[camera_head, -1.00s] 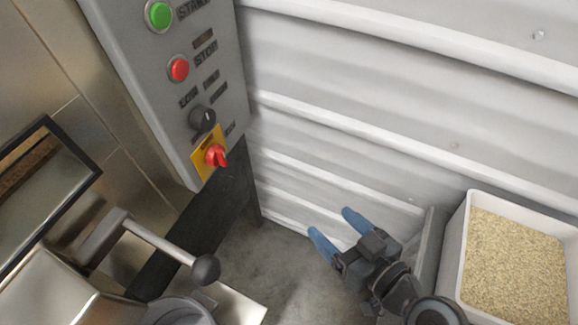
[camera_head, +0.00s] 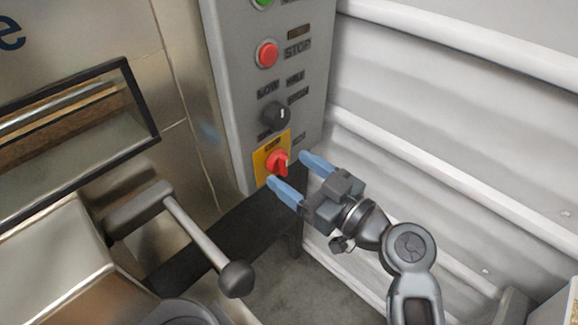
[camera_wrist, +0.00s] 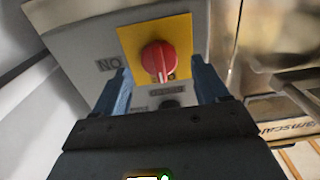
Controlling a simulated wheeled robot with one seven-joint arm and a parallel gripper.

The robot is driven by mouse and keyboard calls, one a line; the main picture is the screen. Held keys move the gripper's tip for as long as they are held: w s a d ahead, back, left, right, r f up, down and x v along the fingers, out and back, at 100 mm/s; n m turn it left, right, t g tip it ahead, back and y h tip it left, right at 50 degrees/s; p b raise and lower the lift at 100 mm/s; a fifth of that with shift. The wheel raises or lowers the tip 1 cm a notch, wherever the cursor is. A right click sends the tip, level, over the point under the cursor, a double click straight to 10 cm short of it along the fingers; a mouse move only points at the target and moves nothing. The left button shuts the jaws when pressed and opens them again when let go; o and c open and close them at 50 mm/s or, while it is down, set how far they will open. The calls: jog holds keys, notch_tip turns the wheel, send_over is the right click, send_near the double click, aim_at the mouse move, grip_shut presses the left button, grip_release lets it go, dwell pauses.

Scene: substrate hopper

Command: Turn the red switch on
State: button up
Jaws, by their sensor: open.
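The red switch (camera_head: 278,162) is a rotary knob on a yellow plate (camera_head: 261,171) low on the grey control panel. It also shows in the wrist view (camera_wrist: 158,61), upside down, with a pale line on its face. My gripper (camera_head: 293,171) is open, with its two blue fingers pointing at the knob. In the wrist view the fingers stand to either side below the knob, with the knob between their lines. Nothing is between the fingers, and I see no contact with the knob. The panel labels near the switch are hard to read.
A black selector knob (camera_head: 275,115) and a red stop button (camera_head: 267,54) sit above the switch on the panel. A lever with a black ball end (camera_head: 236,279) stands at the lower left. White corrugated wall (camera_head: 430,110) lies to the right.

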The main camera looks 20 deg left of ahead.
jog(key=shift+x, duration=1.05)
jog(key=c, duration=1)
